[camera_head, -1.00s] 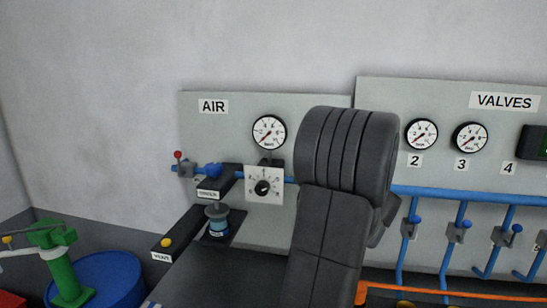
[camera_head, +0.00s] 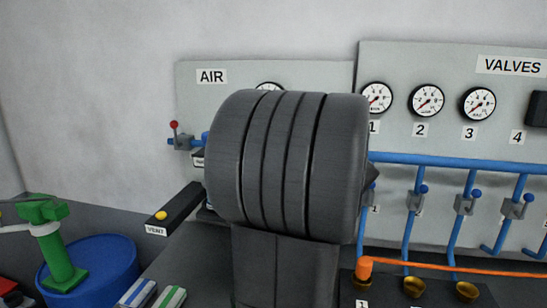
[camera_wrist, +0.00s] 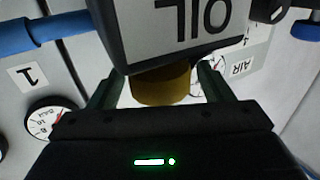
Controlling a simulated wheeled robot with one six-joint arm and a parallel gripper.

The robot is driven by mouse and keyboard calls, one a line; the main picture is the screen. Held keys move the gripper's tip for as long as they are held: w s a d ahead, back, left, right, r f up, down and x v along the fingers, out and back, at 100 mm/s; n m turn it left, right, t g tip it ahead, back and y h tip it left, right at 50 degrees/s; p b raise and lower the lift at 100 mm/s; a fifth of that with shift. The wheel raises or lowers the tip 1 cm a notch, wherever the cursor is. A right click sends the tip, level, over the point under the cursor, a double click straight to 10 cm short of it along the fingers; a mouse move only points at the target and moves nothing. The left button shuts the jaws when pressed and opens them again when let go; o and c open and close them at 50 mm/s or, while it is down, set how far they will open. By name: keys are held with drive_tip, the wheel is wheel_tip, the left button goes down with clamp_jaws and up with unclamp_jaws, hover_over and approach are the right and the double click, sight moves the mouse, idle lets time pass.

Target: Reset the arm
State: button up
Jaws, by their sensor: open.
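My arm rises as a large dark form in the middle of the head view and hides much of the AIR panel (camera_head: 235,75). My gripper (camera_wrist: 158,84) shows in the wrist view with its two dark green fingers spread apart. A brass-coloured round part (camera_wrist: 162,85) shows between the fingers, below a dark-framed box with an OIL label (camera_wrist: 190,25), upside down in this view. I cannot tell whether the fingers touch the brass part. The gripper is hidden in the head view.
The VALVES panel (camera_head: 450,58) with gauges and blue pipes (camera_head: 450,165) is at right. An orange pipe (camera_head: 440,267) and brass cups (camera_head: 414,287) lie below. A VENT block (camera_head: 180,208), blue drum (camera_head: 95,265) and green post (camera_head: 60,250) are at left.

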drive_tip(key=shift+a+f+m+h+b, duration=0.15)
drive_tip(key=shift+m+h+b, duration=0.6)
drive_tip(key=shift+b, duration=1.35)
drive_tip(key=shift+d+f+m+h+b, duration=0.15)
drive_tip(key=shift+m+h+b, duration=0.55)
drive_tip(key=shift+b, duration=1.4)
drive_tip(key=shift+r+m+h+b, duration=0.2)
drive_tip(key=shift+m+h+b, duration=0.05)
drive_tip(key=shift+h+b, duration=0.95)
